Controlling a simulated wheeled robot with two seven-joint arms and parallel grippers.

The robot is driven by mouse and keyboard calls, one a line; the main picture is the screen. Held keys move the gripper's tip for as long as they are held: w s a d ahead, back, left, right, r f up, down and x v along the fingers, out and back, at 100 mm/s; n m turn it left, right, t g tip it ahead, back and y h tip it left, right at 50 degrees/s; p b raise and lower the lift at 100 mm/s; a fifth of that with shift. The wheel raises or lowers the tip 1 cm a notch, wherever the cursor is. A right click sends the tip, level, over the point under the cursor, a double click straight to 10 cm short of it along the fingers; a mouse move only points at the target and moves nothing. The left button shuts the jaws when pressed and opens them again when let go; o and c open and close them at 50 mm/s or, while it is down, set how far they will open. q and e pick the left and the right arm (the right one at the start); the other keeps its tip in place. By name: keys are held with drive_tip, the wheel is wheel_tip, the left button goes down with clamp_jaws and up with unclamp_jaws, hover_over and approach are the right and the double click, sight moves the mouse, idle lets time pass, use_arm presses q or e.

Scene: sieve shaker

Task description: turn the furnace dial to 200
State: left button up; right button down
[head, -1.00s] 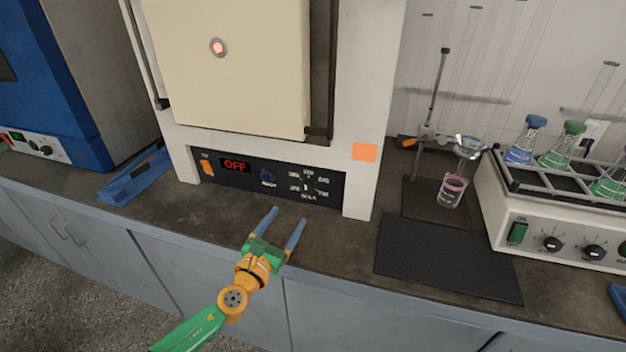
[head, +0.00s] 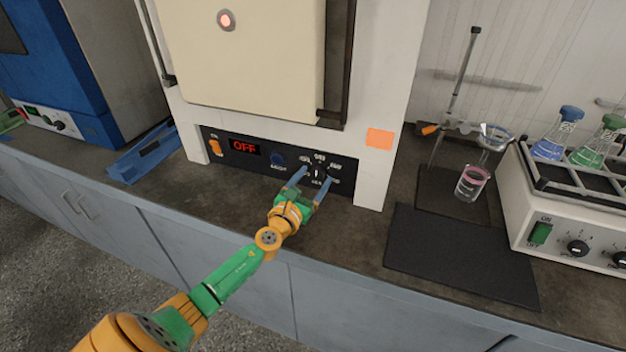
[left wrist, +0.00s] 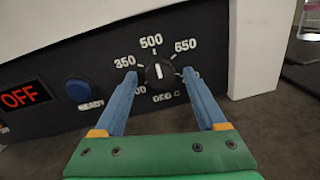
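The furnace dial (left wrist: 160,73) is a round black knob with a white pointer line, on the black panel under the furnace door. The pointer aims up at the 500 mark. Marks 350 and 650 also show; the lower left mark is partly hidden by a finger and reads only "00". My left gripper (left wrist: 159,76) is open, with one blue finger on each side of the dial. Gaps seem to remain between fingers and knob. In the head view the left gripper (head: 315,176) is at the panel's right part. My right gripper is not in view.
The red furnace display (left wrist: 21,97) reads OFF. A blue button (left wrist: 79,89) sits left of the dial, and an orange switch (head: 215,147) at the panel's left end. A blue tray-like object (head: 142,155) lies left; a black mat (head: 460,255) lies right.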

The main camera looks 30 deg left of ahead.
use_arm(q)
clamp_jaws()
